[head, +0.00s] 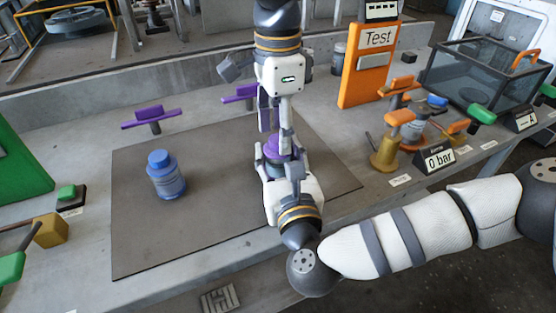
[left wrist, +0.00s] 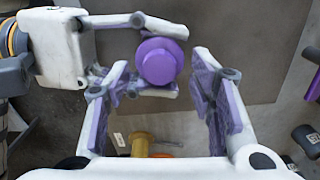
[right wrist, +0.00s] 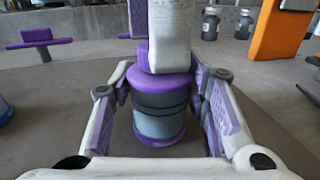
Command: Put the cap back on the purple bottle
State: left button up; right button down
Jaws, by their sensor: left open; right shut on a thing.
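The purple bottle (right wrist: 160,122) stands upright between the fingers of my right gripper (head: 283,165), which is shut on it. Its body is pale blue-grey with a dark band and a purple base. A purple cap (right wrist: 160,87) is at its top; the cap also shows from above in the left wrist view (left wrist: 158,62). Whether it is fully seated cannot be told. My left gripper (head: 274,118) points down from above, open, with its fingers just above and around the cap. In the right wrist view, a left finger hides part of the cap's top.
A dark mat (head: 190,225) lies under the bottle. A blue bottle (head: 165,175) stands on it to the left. Purple-handled fixtures (head: 153,118) stand behind. An orange Test panel (head: 368,65), a valve assembly and a glass tank (head: 480,75) are at the right. The mat's front is clear.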

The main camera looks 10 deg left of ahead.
pick_arm(q)
notch_tip(320, 180, up, 12)
jog(key=shift+f, duration=0.2)
pick_arm(e)
jog(key=c, duration=0.8)
grip_release()
jog(key=v, duration=1.2)
